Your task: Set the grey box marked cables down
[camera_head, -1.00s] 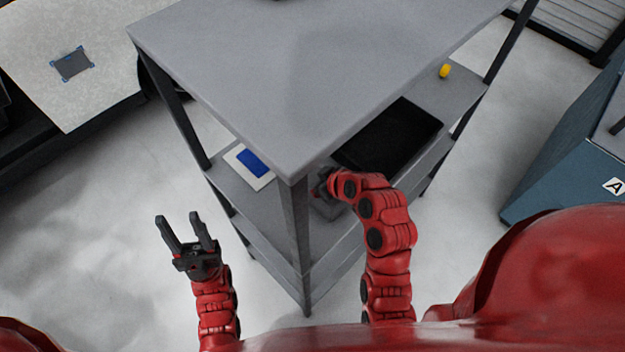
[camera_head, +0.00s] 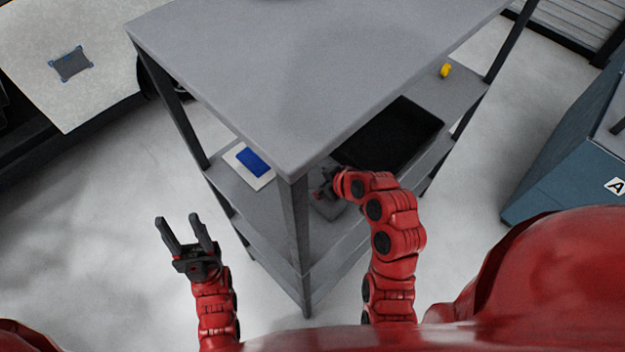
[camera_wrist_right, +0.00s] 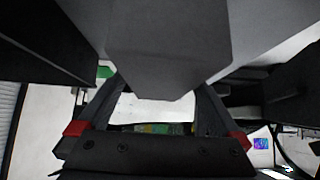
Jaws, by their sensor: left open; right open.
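A small grey box (camera_head: 329,209) sits on the shelf under the grey tabletop, just behind the front corner post. No marking on it can be read. My right gripper (camera_head: 324,184) is open at the box's upper side, under the tabletop edge; the arm partly hides both. In the right wrist view, my right gripper (camera_wrist_right: 160,88) has its fingers spread, with a large grey surface ahead of them; I cannot tell if that is the box or whether they touch it. My left gripper (camera_head: 186,229) is open and empty above the floor, left of the shelf unit.
The tabletop (camera_head: 300,80) overhangs the shelf and limits room above it. The corner post (camera_head: 296,240) stands left of my right gripper. The shelf also carries a black tray (camera_head: 392,135), a white card with a blue patch (camera_head: 252,163) and a yellow object (camera_head: 446,70).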

